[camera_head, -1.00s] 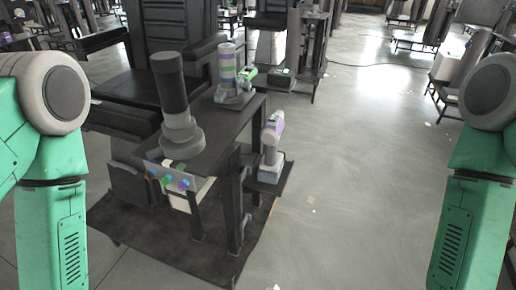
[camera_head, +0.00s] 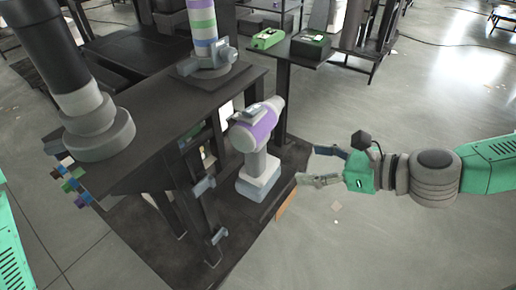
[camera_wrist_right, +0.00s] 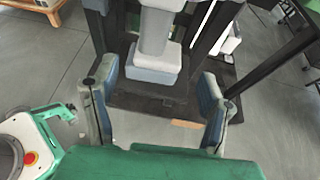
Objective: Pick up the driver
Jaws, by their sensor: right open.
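The driver (camera_head: 257,135) is a purple and white power drill with a grey-blue battery base. It stands upright on a low dark shelf (camera_head: 276,200) at the side of the table. My right gripper (camera_head: 310,166) is open, to the right of the driver and pointing at it, with a gap between them. In the right wrist view the driver's handle and base (camera_wrist_right: 155,55) show beyond and between the two open fingers (camera_wrist_right: 155,105); its top is cut off. My left gripper is out of view; only a bit of green arm shows at the lower left.
The dark table (camera_head: 150,100) holds a tall black and grey column (camera_head: 95,120) and a striped cylinder on a base (camera_head: 205,45). Table legs stand left of and behind the driver. A green item (camera_head: 268,39) lies on a stand behind. Open floor lies to the right.

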